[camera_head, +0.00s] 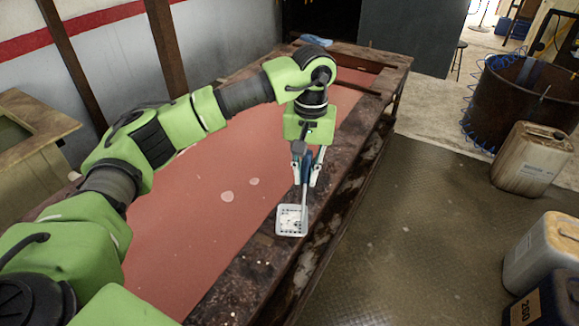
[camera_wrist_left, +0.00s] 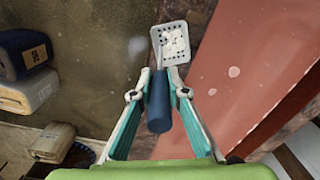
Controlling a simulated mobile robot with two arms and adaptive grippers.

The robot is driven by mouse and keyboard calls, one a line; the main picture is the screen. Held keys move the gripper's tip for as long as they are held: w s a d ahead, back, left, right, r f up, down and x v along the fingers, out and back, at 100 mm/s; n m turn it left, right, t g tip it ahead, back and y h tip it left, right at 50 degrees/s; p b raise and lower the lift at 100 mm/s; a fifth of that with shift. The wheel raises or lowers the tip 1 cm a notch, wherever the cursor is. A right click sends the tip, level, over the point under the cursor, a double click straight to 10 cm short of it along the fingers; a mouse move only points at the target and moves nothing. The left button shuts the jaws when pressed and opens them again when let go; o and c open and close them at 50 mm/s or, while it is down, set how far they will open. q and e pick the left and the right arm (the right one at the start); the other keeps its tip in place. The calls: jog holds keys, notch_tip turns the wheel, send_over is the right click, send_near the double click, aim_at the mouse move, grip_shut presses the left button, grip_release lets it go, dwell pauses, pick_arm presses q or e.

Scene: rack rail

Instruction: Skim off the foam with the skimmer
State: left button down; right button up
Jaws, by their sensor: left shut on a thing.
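My left gripper (camera_head: 308,178) is shut on the skimmer, which has a dark blue grip (camera_head: 306,164) and a pale square perforated head (camera_head: 291,220). The head shows over the tank's dark near rim, at the right of the red liquid; its height above the rim is hard to tell. In the left wrist view the head (camera_wrist_left: 171,43) carries white patches between its holes, and the blue grip (camera_wrist_left: 158,105) lies between the fingers. Two pale foam patches (camera_head: 227,196) (camera_head: 254,181) float on the red liquid, left of the gripper. My right gripper is not in view.
The long tank has a worn dark rim (camera_head: 240,277). A wooden box (camera_head: 35,125) stands at the left. Dirty jerrycans (camera_head: 532,158) and a rusty drum (camera_head: 515,100) stand at the right. The floor beside the tank is mostly clear.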

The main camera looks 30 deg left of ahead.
pick_arm(q)
jog(key=d+b, duration=0.1)
jog(key=d, duration=1)
jog(key=shift+s+d, duration=0.2)
jog(key=shift+s, duration=0.15)
dwell(0.4)
